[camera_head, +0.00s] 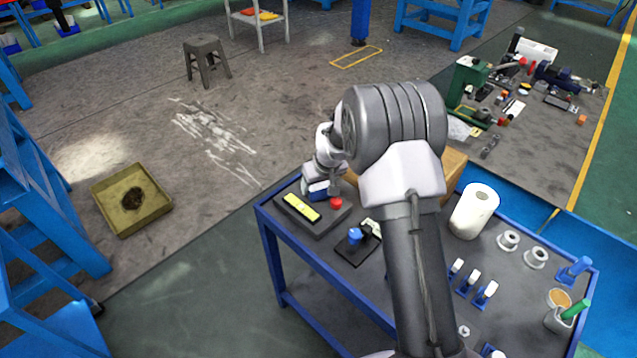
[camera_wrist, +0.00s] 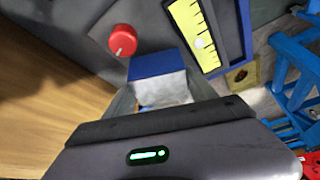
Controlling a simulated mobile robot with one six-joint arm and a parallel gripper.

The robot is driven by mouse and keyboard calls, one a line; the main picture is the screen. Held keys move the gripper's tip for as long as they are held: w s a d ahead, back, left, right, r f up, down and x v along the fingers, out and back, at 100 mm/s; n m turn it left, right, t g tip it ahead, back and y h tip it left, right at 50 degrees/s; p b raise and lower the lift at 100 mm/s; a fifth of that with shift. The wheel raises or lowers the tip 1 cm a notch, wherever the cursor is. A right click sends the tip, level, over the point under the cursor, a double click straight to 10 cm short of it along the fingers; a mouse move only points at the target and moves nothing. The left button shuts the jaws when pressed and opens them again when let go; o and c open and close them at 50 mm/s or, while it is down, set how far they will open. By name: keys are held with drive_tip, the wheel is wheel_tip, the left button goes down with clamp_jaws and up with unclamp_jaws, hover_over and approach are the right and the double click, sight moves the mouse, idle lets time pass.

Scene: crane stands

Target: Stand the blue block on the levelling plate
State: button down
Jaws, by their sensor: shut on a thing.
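The blue block (camera_wrist: 157,64) is between the jaws of my gripper (camera_wrist: 165,92) in the wrist view; its near face looks pale grey. In the head view the block (camera_head: 318,192) shows as a small blue patch under my gripper (camera_head: 319,184), at the far left corner of the cart. The levelling plate (camera_head: 318,228) is a dark plate with a yellow scale strip (camera_head: 301,207) and a red knob (camera_head: 336,203). The block is over or at the plate's far side, beside the knob; I cannot tell if it touches. My arm hides part of the cart.
A blue knob (camera_head: 355,236) stands on a smaller dark plate just right of the levelling plate. A wooden box (camera_head: 453,168) is behind my arm. A white roll (camera_head: 474,211) and grey flanged parts (camera_head: 509,240) stand farther right on the cart (camera_head: 415,264).

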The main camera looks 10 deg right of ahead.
drive_tip(key=shift+f+b, duration=0.6)
drive_tip(key=shift+c, duration=1)
unclamp_jaws()
drive_tip(key=s+r+m+p, duration=0.1)
drive_tip(key=s+r+p, duration=0.1)
drive_tip(key=s+r, duration=0.55)
drive_tip(key=s+a+r+m+p, duration=0.15)
drive_tip(key=s+r, duration=0.25)
drive_tip(key=r, duration=0.7)
drive_tip(key=s+r+p, duration=0.2)
drive_tip(key=s+r, duration=0.4)
drive_tip(key=r, duration=0.4)
drive_tip(key=s+a+r+m, duration=0.1)
drive_tip(key=s+m, duration=0.1)
drive_tip(key=s, duration=0.8)
drive_tip(key=s+a+r+m+t+y, duration=0.1)
drive_tip(key=s+r+m, duration=0.1)
drive_tip(key=s, duration=0.8)
drive_tip(key=shift+s+a, duration=0.2)
drive_tip(key=shift+s, duration=0.2)
